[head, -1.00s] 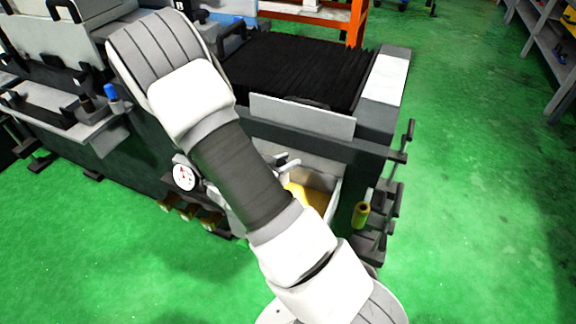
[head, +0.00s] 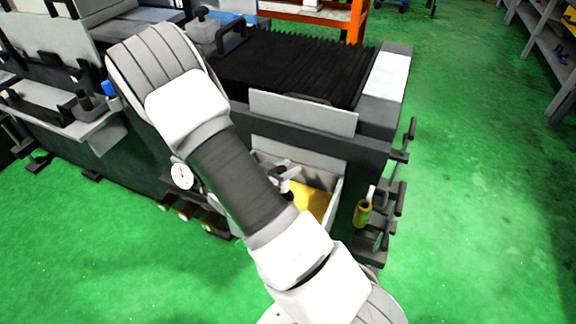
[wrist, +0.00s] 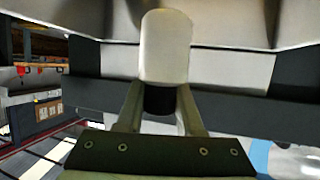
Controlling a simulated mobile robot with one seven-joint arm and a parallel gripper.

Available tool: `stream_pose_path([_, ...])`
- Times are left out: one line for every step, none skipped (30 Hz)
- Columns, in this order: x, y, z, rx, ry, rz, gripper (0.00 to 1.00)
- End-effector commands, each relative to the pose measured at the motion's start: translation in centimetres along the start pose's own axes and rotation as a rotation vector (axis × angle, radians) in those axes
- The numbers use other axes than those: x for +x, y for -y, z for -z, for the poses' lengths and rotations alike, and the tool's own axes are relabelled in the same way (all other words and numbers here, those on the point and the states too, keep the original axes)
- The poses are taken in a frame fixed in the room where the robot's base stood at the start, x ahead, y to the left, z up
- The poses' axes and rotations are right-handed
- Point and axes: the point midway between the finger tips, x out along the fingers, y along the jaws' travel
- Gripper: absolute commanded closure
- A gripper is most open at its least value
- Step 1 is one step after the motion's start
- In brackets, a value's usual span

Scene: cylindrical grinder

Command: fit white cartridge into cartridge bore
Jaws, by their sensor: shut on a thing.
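The white cartridge (wrist: 165,48) is a short, pale, round-ended cylinder. In the wrist view it stands upright between the two fingers of my gripper (wrist: 159,92), with a dark lower part between them. My gripper is shut on it. Light grey panels and a dark band lie behind the cartridge. In the head view my own arm hides much of the work area; light grey parts beside it, over the open bin, may be my gripper, but I cannot tell. I cannot make out the cartridge bore in either view.
The dark machine has a black bellows cover (head: 285,65) and a white front plate (head: 303,112). Below is an open bin with a yellow inside (head: 313,202). A yellow cylinder (head: 362,213) and dark levers (head: 397,195) stick out at right. Green floor (head: 480,220) is clear there.

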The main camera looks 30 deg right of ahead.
Motion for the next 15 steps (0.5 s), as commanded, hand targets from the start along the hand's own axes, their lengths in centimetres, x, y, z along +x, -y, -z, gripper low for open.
stream_pose_path([0.4, 0.0, -0.9, -0.001, -0.001, 0.0, 1.0])
stream_pose_path([0.5, 0.0, -1.1, -0.001, -0.001, 0.0, 1.0])
stream_pose_path([0.6, 0.0, -1.4, -0.001, -0.001, 0.0, 1.0])
stream_pose_path([0.7, 0.0, -1.6, 0.0, -0.001, 0.001, 1.0])
stream_pose_path([0.7, 0.0, -1.8, 0.0, -0.001, 0.001, 1.0])
stream_pose_path([0.8, 0.0, -1.9, 0.0, -0.001, 0.001, 1.0])
stream_pose_path([0.8, 0.1, -2.0, 0.0, -0.001, 0.001, 1.0])
stream_pose_path([0.9, 0.1, -2.1, 0.0, -0.001, 0.001, 1.0])
stream_pose_path([0.9, 0.1, -2.2, 0.0, -0.001, 0.001, 1.0])
stream_pose_path([0.9, 0.1, -2.2, 0.0, -0.001, 0.001, 1.0])
stream_pose_path([0.9, 0.1, -2.2, 0.0, -0.001, 0.001, 1.0])
stream_pose_path([0.9, 0.1, -2.2, 0.0, -0.001, 0.001, 1.0])
stream_pose_path([0.9, 0.1, -2.2, 0.0, -0.001, 0.001, 1.0])
stream_pose_path([0.9, 0.1, -2.2, 0.0, -0.001, 0.001, 1.0])
stream_pose_path([0.9, 0.1, -2.2, 0.0, -0.001, 0.001, 1.0])
